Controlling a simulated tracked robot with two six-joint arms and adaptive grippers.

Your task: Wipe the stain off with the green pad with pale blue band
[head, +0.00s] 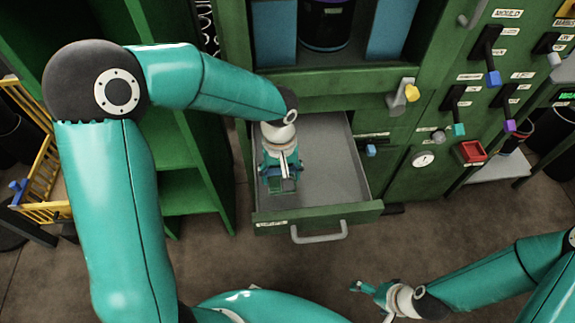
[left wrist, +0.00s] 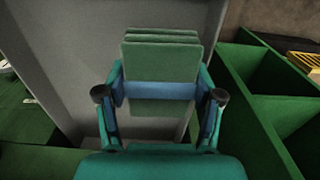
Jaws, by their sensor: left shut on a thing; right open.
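The green pad with pale blue band (left wrist: 160,62) shows in the left wrist view as flat green layers with a blue strip across them. My left gripper (left wrist: 160,100) is shut on it, one finger at each side of the band. In the head view my left gripper (head: 281,178) points down in the open drawer (head: 318,215), near its left side, and mostly hides the pad. I cannot tell whether the pad touches the drawer floor. My right gripper (head: 374,302) is open and empty at the bottom, right of centre. I cannot make out a stain.
The drawer sticks out of a green cabinet (head: 400,160) with levers, a gauge (head: 423,159) and a red box (head: 469,152). Green shelves (head: 190,190) stand close on the left. The drawer's right part is empty, and brown floor is clear in front.

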